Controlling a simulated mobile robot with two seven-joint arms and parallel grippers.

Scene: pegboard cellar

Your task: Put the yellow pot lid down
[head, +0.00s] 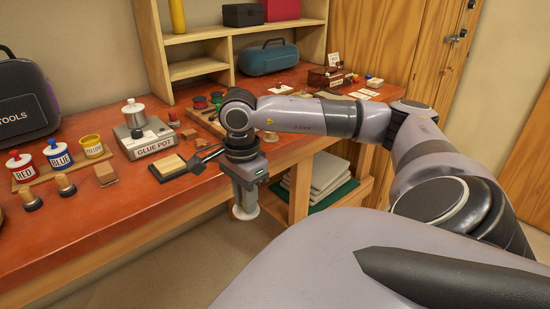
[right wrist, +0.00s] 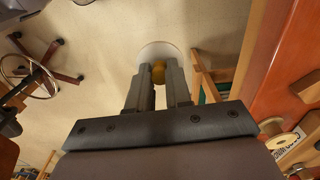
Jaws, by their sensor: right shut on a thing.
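My right gripper (right wrist: 159,78) is shut on the yellow knob of the yellow pot lid (right wrist: 153,50), a pale round disc, in the right wrist view. In the head view my right gripper (head: 245,200) points down just off the bench's front edge, with the lid (head: 246,213) below it over the floor. The yellow pot (head: 92,147) stands at the left of the bench with its top open and yellow inside. The red pot (head: 21,167) and blue pot (head: 57,154) beside it carry lids with knobs. My left gripper is not in view.
The orange-red bench (head: 130,215) has bare room along its front. The glue pot (head: 134,112), a sponge-like block on a dark tray (head: 168,168), brushes and small blocks stand behind. Folded cloths (head: 320,175) lie on a lower shelf. A toolbox (head: 25,97) stands at far left.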

